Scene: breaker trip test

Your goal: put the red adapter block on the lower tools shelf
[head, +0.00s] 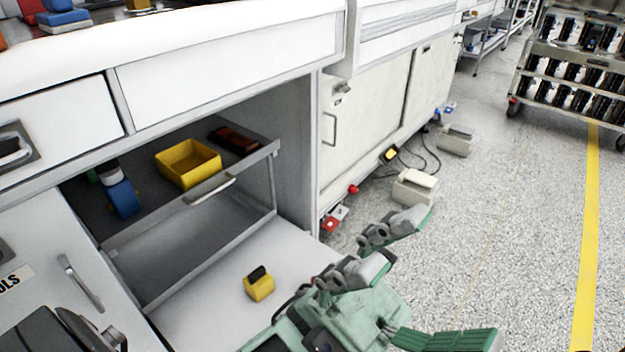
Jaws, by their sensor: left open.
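A small red block (331,224) with a pale mark on top lies on the floor by the foot of the white cabinet; it looks like the red adapter block, but it is small here. The lower tools shelf (205,322) is a pale board in the open cabinet at left, under a glass-fronted upper shelf. A yellow block with a black top (258,288) stands on it. My right gripper is not in view.
The upper shelf holds a yellow bin (188,166), a blue item (123,198) and a dark red item (236,140). Pale boxes (414,188) and cables lie on the floor by the cabinets. A loaded cart (570,75) stands at upper right. Floor at right is clear.

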